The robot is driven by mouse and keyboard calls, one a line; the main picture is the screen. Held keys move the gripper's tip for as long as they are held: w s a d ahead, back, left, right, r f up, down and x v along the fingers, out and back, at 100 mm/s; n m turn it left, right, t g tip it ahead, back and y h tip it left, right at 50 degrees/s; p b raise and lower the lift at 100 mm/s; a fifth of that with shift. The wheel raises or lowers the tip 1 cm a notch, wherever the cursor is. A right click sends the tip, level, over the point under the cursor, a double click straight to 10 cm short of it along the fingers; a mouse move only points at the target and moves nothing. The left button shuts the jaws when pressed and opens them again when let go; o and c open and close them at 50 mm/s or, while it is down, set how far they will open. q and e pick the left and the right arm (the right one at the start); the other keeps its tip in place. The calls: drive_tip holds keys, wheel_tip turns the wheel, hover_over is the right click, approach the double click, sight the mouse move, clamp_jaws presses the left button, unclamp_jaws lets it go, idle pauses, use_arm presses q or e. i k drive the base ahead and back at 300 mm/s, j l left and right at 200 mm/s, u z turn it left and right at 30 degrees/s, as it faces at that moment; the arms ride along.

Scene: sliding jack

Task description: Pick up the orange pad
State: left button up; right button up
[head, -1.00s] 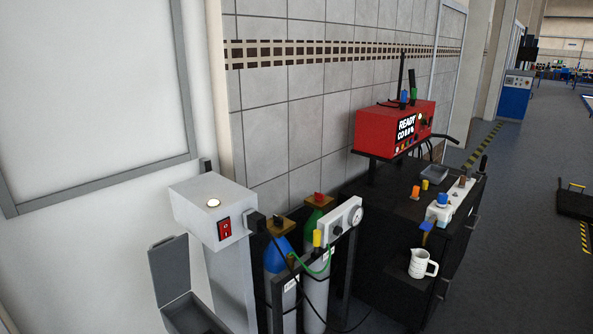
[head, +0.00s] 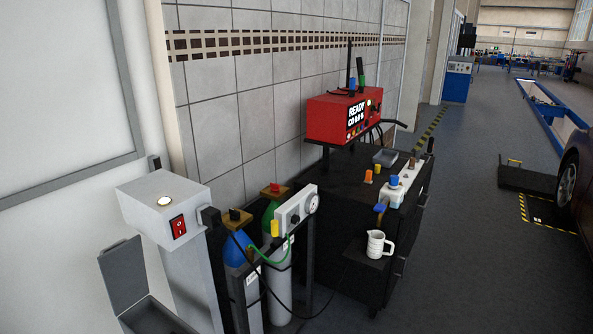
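I see no clear orange pad. The only orange thing that shows is a small upright piece (head: 368,176) on top of the black cabinet (head: 335,185), and I cannot tell if it is a pad. A low black unit (head: 527,178) with a yellow bar on top sits on the floor at the right. Neither of my grippers is in view.
A dark car (head: 578,185) stands at the right edge by a blue lift rail (head: 552,112). Gas cylinders (head: 280,270), a grey box on a post (head: 160,205) and a red analyser (head: 342,118) line the wall. Grey floor (head: 460,240) lies open right of the cabinet.

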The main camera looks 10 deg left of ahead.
sight(368, 180)
drive_tip(key=u, duration=1.35)
drive_tip(key=z, duration=1.5)
drive_tip(key=u, duration=1)
drive_tip(key=i+l+u, duration=0.1)
drive_tip(key=l, duration=0.35)
drive_tip(key=i+l+u, duration=0.1)
drive_tip(key=l, duration=0.4)
drive_tip(key=i+l+u, duration=0.1)
drive_tip(key=l, duration=0.4)
drive_tip(key=i+l+u, duration=0.1)
drive_tip(key=l, duration=0.45)
drive_tip(key=i+j, duration=0.05)
drive_tip(key=i, duration=0.05)
